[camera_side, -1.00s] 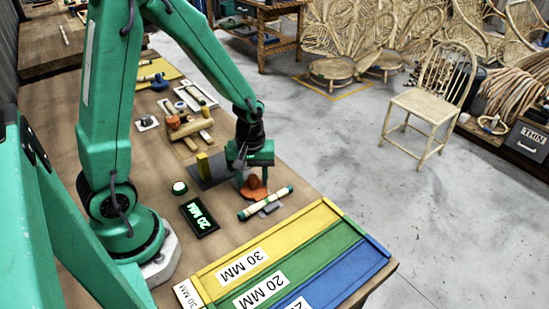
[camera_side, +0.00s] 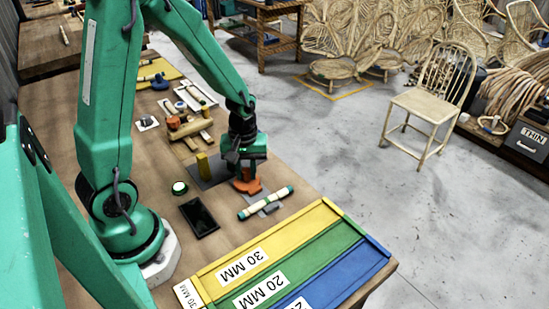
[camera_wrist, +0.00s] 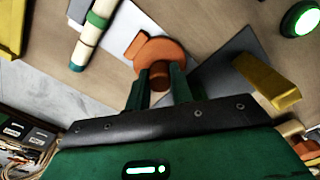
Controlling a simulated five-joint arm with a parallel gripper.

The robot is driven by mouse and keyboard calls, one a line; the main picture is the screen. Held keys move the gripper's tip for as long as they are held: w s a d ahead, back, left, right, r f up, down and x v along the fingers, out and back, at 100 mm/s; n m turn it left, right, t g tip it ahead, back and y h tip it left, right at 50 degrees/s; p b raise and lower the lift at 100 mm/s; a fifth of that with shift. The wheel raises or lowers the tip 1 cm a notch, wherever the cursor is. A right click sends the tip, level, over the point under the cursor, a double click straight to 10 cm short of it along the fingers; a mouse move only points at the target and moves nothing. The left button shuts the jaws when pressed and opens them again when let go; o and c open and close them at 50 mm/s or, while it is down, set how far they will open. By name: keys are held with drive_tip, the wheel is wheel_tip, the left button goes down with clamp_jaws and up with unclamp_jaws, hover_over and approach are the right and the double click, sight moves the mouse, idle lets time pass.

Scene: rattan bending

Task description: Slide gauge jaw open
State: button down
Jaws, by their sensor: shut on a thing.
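The gauge has a grey plate (camera_side: 212,177) with an upright yellow jaw (camera_side: 203,165) and an orange sliding jaw (camera_side: 247,186). In the wrist view, the yellow jaw (camera_wrist: 268,80) is on the right and the orange jaw (camera_wrist: 160,50) is in the middle, with a gap between them. My gripper (camera_side: 244,170) points down over the orange jaw. In the wrist view, its fingers (camera_wrist: 158,85) are shut on the brown knob (camera_wrist: 158,72) of that jaw. The knob is mostly hidden in the side view.
A rattan piece with green bands (camera_side: 265,203) lies across the grey bar, close to the orange jaw. A dark display (camera_side: 199,216) and a green-lit button (camera_side: 180,188) stand left. Yellow, green and blue bins (camera_side: 290,255) fill the table's front. Wooden parts (camera_side: 188,127) lie behind.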

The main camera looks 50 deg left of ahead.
drive_tip(key=shift+a, duration=1.15)
drive_tip(key=c, duration=1.2)
unclamp_jaws()
drive_tip(key=shift+c, duration=0.2)
drive_tip(key=shift+r, duration=0.15)
wheel_tip(320, 180, up, 8)
drive_tip(key=shift+f, duration=0.2)
